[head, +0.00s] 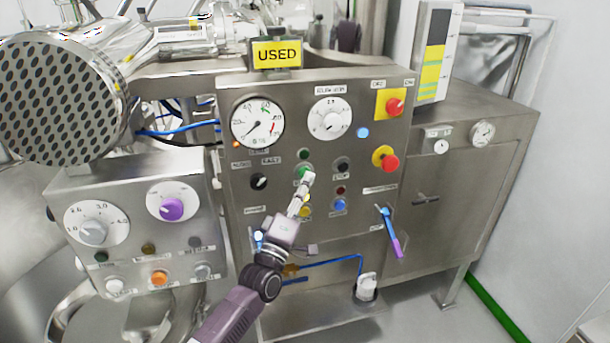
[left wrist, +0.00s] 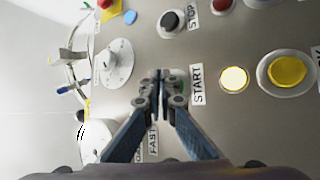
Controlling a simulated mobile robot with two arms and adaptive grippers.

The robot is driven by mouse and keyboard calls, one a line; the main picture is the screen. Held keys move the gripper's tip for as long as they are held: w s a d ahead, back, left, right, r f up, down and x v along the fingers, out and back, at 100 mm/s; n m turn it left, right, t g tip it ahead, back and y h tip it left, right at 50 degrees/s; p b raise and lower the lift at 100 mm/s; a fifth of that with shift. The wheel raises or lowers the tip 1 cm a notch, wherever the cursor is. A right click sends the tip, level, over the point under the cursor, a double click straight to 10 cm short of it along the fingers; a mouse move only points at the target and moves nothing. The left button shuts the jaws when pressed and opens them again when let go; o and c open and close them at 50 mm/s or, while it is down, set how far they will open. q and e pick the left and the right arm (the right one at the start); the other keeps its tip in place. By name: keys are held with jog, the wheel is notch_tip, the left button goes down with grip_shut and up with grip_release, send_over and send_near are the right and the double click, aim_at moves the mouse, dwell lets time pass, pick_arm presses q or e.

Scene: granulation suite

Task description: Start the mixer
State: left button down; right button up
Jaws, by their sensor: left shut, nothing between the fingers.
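The mixer's control panel (head: 285,200) faces me, with gauges, knobs and buttons. A green button (head: 301,172) sits near its middle; in the left wrist view the label START (left wrist: 197,85) is beside it. My left gripper (head: 309,178) is shut and empty, its fingertips right in front of the green button and hiding most of it. In the left wrist view the left gripper (left wrist: 160,76) overlaps the button; I cannot tell whether they touch. A black button (left wrist: 172,21) labelled STOP lies near it. My right gripper is not in view.
A lit lamp (left wrist: 234,79) and a yellow button (left wrist: 287,71) are close by. A red emergency button (head: 389,162), a red switch on a yellow plate (head: 381,103) and a blue-purple handle (head: 390,232) are at the panel's right. A smaller panel (head: 130,230) stands at left.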

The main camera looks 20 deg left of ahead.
pick_arm(q)
jog(key=shift+w+a+b, duration=0.35)
jog(key=shift+w, duration=0.15)
dwell(0.8)
jog(key=shift+s, duration=0.1)
jog(key=shift+s+d+p, duration=0.45)
jog(key=shift+s+p, duration=0.05)
jog(key=shift+s, duration=0.15)
jog(key=shift+d, duration=0.1)
jog(key=s+d+p, duration=0.1)
jog(key=s, duration=0.1)
jog(key=s+d+p, duration=0.1)
jog(key=s, duration=0.1)
jog(key=shift+d+p, duration=0.3)
jog(key=shift+d, duration=0.05)
dwell(0.6)
